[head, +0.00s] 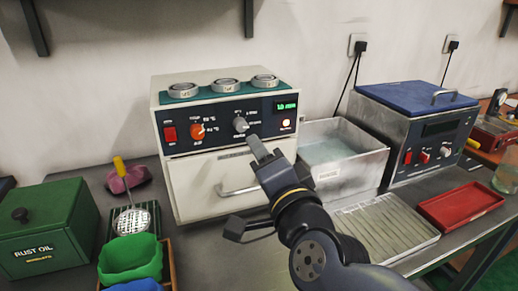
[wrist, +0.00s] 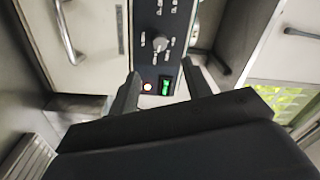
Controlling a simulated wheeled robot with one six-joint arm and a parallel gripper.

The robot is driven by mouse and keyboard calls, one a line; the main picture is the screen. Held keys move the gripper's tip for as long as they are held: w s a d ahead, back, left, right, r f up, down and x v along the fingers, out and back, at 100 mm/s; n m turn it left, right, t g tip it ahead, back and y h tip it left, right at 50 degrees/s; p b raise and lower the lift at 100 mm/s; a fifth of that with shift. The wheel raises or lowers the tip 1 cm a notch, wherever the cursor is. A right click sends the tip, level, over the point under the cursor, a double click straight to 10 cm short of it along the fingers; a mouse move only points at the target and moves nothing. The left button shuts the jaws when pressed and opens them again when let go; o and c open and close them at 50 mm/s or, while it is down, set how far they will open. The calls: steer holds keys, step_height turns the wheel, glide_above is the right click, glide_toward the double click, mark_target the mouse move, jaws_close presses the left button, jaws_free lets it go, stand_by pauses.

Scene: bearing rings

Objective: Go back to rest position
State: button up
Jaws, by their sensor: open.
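My gripper (head: 263,152) is raised in front of the white heating unit (head: 188,187), close to the right part of its dark control panel (head: 222,117). The wrist view shows its two fingers (wrist: 164,88) spread apart with nothing between them. Beyond the gap are the panel's green display (wrist: 165,86) and a lit lamp (wrist: 147,87). A grey knob (head: 240,125) is just up and left of the fingertips in the head view; I cannot tell whether they touch the panel. Three bearing rings, left (head: 183,90), middle (head: 225,85) and right (head: 264,80), lie on top of the unit.
A metal water tank (head: 362,168) and a blue-lidded machine (head: 398,128) stand to the right. A ribbed tray (head: 385,228) and red tray (head: 462,205) lie in front. A green rust oil box (head: 45,235), skimmer (head: 132,220) and green-lined bin (head: 130,260) are at left.

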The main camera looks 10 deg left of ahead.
mark_target(243, 127)
stand_by(0.3)
steer(key=b+x, duration=0.2)
steer(key=x, duration=0.8)
steer(key=shift+w+a+b, duration=0.2)
steer(key=shift+w+b, duration=0.15)
steer(key=shift+b, duration=0.05)
steer(key=shift+s, duration=0.1)
